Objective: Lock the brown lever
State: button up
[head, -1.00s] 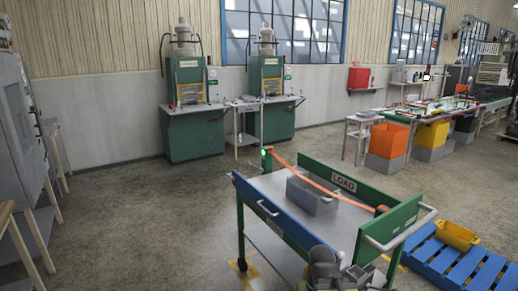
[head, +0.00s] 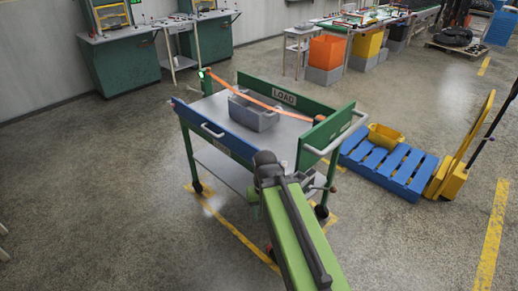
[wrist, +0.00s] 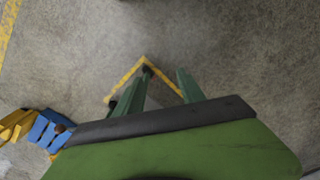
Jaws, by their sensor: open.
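No brown lever shows clearly. A tiny reddish-brown knob (head: 333,189) shows at the near right corner of the cart in the head view; I cannot tell whether it belongs to the lever. A small brown round spot (wrist: 60,128) also shows at the left of the wrist view. The cart (head: 284,98) has green and blue side panels and a LOAD sign. My gripper (head: 312,185) is small and dark at the near end of the cart, beyond my green arm. It is open with nothing visible in it; its fingertips are hard to make out.
A grey bin (head: 255,113) sits on the cart under an orange strap (head: 262,98). A white handle (head: 336,138) juts from the cart's right end. A blue pallet (head: 385,165) with a yellow crate (head: 386,138) stands to the right. The floor left of the cart is clear.

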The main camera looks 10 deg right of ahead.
aim_at(332, 189)
jog(key=u, duration=0.15)
jog(key=k, duration=1.75)
jog(key=z, duration=0.5)
jog(key=i, duration=1)
jog(key=z, duration=0.1)
